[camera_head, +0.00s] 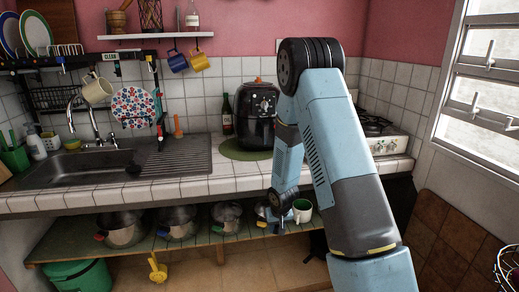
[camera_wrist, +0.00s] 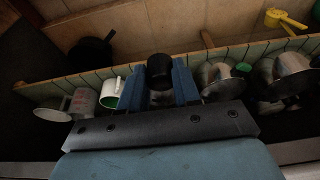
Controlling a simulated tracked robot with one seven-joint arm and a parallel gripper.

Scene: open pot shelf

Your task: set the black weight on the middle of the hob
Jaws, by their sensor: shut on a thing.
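My gripper (camera_wrist: 160,82) is shut on the black weight (camera_wrist: 159,68), a small dark cylinder between the two blue fingers in the wrist view. In the head view my gripper (camera_head: 272,214) hangs low at the front of the lower shelf, below the counter edge; the weight cannot be made out clearly there. The hob (camera_head: 374,126) stands on the counter at the right back, partly hidden behind my arm. Its dark top with grates shows just right of the arm; its middle is hard to see.
Several steel pots (camera_head: 121,230) and a white-and-green mug (camera_head: 302,210) stand on the open lower shelf (camera_head: 75,251); the mug is close beside my gripper. A black air fryer (camera_head: 258,115) stands on the counter behind my arm. The tiled counter edge (camera_head: 150,192) overhangs the shelf.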

